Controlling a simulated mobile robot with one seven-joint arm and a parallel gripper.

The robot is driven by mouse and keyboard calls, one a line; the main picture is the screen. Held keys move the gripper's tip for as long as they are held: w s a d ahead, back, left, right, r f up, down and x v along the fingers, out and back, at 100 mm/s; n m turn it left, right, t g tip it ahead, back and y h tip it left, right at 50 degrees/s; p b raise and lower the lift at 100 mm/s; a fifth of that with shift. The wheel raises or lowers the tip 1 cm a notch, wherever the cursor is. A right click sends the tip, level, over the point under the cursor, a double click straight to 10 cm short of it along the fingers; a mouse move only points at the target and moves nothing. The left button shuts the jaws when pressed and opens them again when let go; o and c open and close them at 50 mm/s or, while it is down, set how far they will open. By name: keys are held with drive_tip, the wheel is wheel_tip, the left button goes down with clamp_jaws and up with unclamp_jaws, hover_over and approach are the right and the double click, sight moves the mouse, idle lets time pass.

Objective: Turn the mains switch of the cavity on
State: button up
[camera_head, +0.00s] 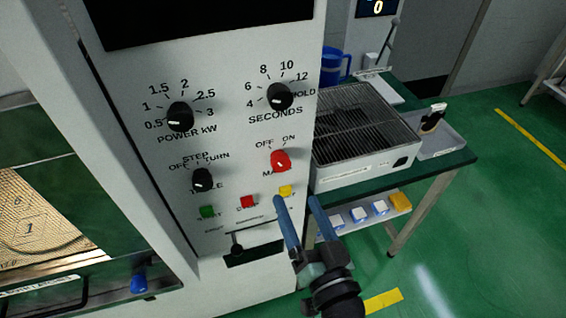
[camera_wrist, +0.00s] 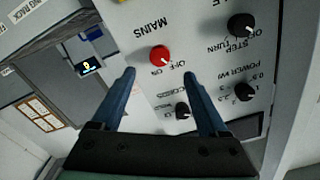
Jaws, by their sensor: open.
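The mains switch (camera_head: 281,160) is a red knob on the white control panel, below the OFF and ON labels and right of the STEP/TURN knob (camera_head: 202,179). Its pointer direction is too small to tell for sure. It also shows in the wrist view (camera_wrist: 160,56), ahead of my fingers and between their lines. My gripper (camera_head: 298,203) is open and empty, with blue fingers, in front of the panel's lower right, below the red knob. In the wrist view my gripper (camera_wrist: 160,75) has its fingers spread on either side, apart from the knob.
The power knob (camera_head: 180,116) and seconds knob (camera_head: 279,96) sit above. Green (camera_head: 208,212), red (camera_head: 248,202) and yellow (camera_head: 286,191) buttons lie close below the mains switch. A grated box (camera_head: 365,130) stands on the bench at the right.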

sight(282, 167)
drive_tip(key=p+x, duration=0.2)
drive_tip(key=x, duration=0.7)
drive_tip(key=shift+w, duration=0.15)
clamp_jaws()
